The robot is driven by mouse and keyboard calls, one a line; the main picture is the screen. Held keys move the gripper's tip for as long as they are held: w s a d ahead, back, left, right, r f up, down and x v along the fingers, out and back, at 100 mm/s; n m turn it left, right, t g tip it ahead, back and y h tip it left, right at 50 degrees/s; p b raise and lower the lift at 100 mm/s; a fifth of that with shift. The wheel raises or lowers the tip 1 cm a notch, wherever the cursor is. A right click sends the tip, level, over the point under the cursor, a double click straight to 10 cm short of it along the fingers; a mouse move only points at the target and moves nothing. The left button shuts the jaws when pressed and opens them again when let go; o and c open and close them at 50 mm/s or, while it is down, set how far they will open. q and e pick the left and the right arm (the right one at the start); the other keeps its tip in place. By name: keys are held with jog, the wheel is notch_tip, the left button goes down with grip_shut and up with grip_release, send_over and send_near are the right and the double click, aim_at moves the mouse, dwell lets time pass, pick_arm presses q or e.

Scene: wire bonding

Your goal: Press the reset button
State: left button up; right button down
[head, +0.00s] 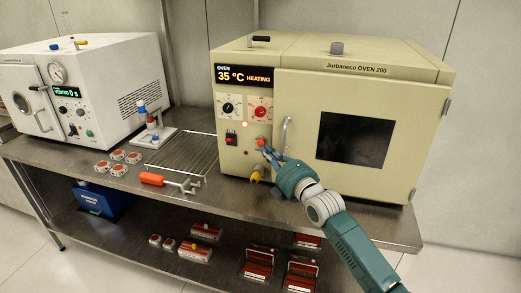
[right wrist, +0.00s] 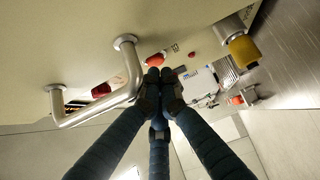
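The cream oven (head: 365,75) stands on the steel table, with its display reading 35 °C HEATING. A red button (head: 261,142) sits low on its control panel, left of the door handle; I cannot read a reset label. My right gripper (head: 267,151) is at the panel with its fingertips right by this button. In the right wrist view, the fingers of this gripper (right wrist: 160,78) are drawn together and empty, and the red button (right wrist: 155,59) shows just beyond their tips. I cannot tell whether they touch it. My left gripper is not in view.
The oven's metal door handle (head: 286,134) is close beside my right fingers. A yellow-tipped fitting (head: 256,176) sticks out below. A wire rack (head: 184,153), an orange-handled tool (head: 165,181) and a white vacuum oven (head: 130,75) are to the left.

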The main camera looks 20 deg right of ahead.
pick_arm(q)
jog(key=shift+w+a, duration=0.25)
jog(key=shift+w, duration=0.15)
pick_arm(e)
jog(key=s, duration=0.4)
jog(key=shift+s, duration=0.1)
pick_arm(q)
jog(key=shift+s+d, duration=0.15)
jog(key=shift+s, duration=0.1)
pick_arm(e)
jog(key=shift+a, duration=0.1)
